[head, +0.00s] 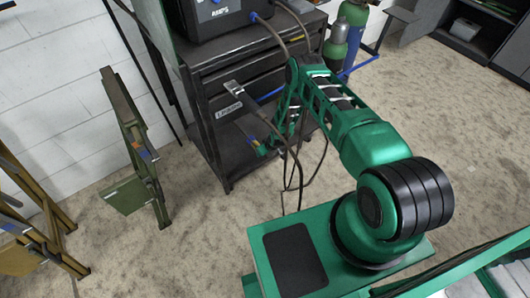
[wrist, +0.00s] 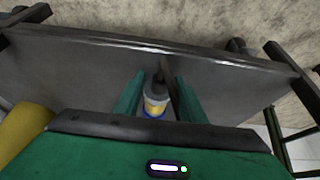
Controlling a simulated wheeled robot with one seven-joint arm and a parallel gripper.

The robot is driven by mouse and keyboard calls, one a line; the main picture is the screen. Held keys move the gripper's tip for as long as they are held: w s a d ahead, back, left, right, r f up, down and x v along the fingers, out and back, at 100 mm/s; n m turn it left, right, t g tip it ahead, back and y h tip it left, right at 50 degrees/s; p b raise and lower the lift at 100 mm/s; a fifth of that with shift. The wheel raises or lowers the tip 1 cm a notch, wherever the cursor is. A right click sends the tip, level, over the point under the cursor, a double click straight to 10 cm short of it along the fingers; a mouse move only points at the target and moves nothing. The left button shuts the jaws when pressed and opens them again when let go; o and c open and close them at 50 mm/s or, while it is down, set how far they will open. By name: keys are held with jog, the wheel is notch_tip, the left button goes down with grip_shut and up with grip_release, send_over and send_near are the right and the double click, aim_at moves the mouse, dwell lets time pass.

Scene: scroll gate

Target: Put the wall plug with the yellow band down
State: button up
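The wall plug with the yellow band (wrist: 155,105) shows in the wrist view as a pale body with a yellow band and a blue ring.
A black and blue machine (head: 215,15) stands on top of the cart. Dark cables (head: 290,150) hang by my arm. A green folding stand (head: 135,140) is at the left by the white wall. Gas cylinders (head: 345,35) stand behind. Floor (head: 480,150) at right is clear.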

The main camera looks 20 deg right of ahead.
jog(key=shift+s+r, duration=0.1)
jog(key=shift+r, duration=0.3)
jog(key=v, duration=1.1)
jog(key=shift+r, duration=0.35)
jog(key=shift+s, duration=0.15)
